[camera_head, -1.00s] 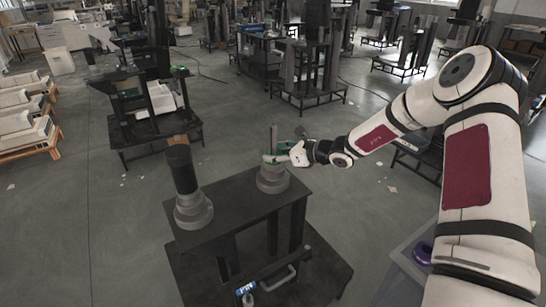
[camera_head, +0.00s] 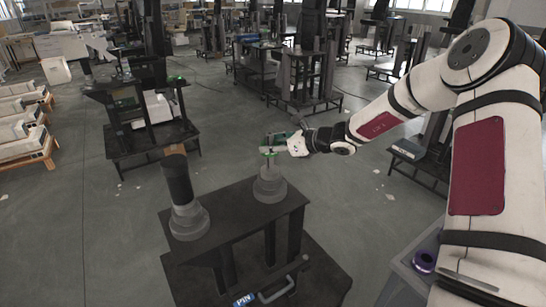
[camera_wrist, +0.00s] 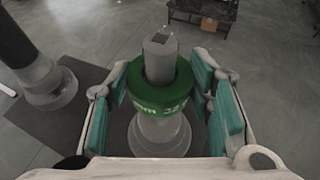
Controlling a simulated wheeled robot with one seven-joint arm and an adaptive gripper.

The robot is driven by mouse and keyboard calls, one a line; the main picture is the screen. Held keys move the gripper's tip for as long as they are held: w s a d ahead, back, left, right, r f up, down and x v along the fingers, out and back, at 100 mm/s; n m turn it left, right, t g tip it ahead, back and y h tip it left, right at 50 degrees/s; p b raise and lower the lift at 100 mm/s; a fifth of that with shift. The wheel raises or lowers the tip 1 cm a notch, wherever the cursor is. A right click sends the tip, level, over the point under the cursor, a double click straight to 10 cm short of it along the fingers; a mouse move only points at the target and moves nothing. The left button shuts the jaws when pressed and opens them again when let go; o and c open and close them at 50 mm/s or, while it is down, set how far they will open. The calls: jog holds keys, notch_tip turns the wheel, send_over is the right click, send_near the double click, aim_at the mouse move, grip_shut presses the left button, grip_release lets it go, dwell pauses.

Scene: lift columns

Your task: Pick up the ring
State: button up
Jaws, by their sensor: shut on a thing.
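The green ring (camera_wrist: 160,92), with pale lettering on its side, is around the grey post (camera_wrist: 160,55) in the wrist view. The post's top sticks up through the ring, and the ring is above the wider stepped base (camera_wrist: 160,135). My gripper (camera_wrist: 162,98) is shut on the ring, with a teal-padded finger on each side. In the head view my gripper (camera_head: 283,142) is at the upper part of the post, above the grey base (camera_head: 269,186) on the dark stand. The ring is mostly hidden there by the fingers.
A dark column on a grey base (camera_head: 188,221) stands at the left of the same dark stand (camera_head: 235,218). A purple ring (camera_head: 424,262) lies on a grey surface at lower right, beside my arm. Other stands and a blue cart are farther back; open floor lies between.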

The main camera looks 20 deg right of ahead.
notch_tip(320, 180, up, 11)
jog(key=shift+r, duration=0.15)
dwell(0.4)
